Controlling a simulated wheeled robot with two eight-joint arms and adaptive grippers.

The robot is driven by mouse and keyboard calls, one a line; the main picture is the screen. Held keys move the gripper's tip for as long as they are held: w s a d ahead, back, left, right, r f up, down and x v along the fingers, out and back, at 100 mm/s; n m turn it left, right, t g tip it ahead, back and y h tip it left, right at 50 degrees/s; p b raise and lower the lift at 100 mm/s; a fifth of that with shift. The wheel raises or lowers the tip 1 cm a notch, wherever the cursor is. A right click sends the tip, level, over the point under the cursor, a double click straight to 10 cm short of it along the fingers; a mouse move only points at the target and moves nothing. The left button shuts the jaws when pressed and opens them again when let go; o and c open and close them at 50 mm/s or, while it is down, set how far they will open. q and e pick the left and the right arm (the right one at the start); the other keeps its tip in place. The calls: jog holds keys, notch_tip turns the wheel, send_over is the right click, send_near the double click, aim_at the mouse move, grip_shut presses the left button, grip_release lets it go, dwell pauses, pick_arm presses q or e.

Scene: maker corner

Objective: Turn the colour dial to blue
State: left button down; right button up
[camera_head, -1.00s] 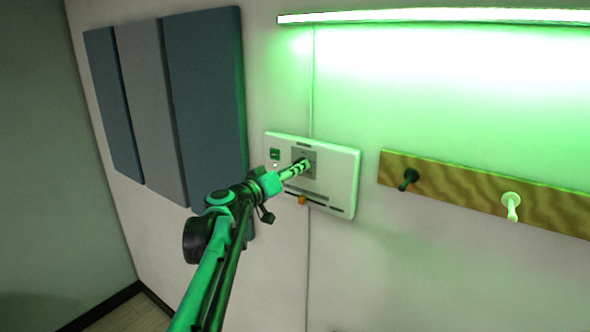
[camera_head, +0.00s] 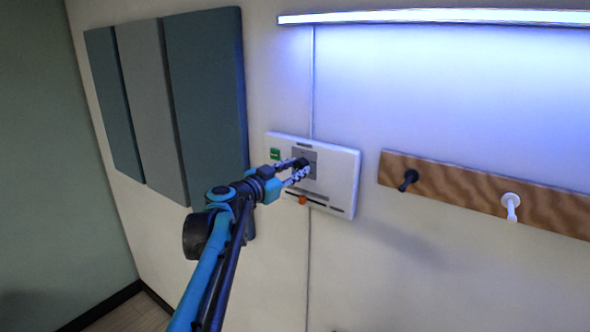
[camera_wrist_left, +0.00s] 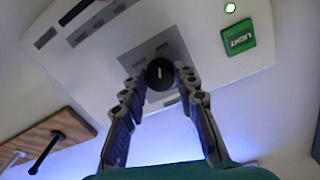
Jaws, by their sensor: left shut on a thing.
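The colour dial is a round black knob with a white line (camera_wrist_left: 160,74), set on a grey square of a white wall panel (camera_head: 340,178). In the left wrist view the dial sits between the two fingers of my left gripper (camera_wrist_left: 160,84), which is shut on it. In the head view the left gripper (camera_head: 298,170) reaches the grey square from the left and mostly hides the dial. The light bar (camera_head: 435,16) above glows blue. My right gripper is not in view.
The panel also has a green button marked LIGHT (camera_wrist_left: 239,38) and an orange slider knob (camera_head: 303,200). A wooden rail (camera_head: 450,188) with pegs is to the right. Blue and grey wall pads (camera_head: 203,100) are to the left.

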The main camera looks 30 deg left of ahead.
pick_arm(q)
jog(key=shift+f+m, duration=0.15)
jog(key=shift+m, duration=0.25)
jog(key=c, duration=1.2)
grip_release()
jog(key=shift+o, duration=0.2)
jog(key=shift+s, duration=0.1)
jog(key=s+a, duration=0.1)
jog(key=s, duration=1)
jog(key=shift+s+a+r, duration=0.2)
jog(key=shift+s, duration=0.2)
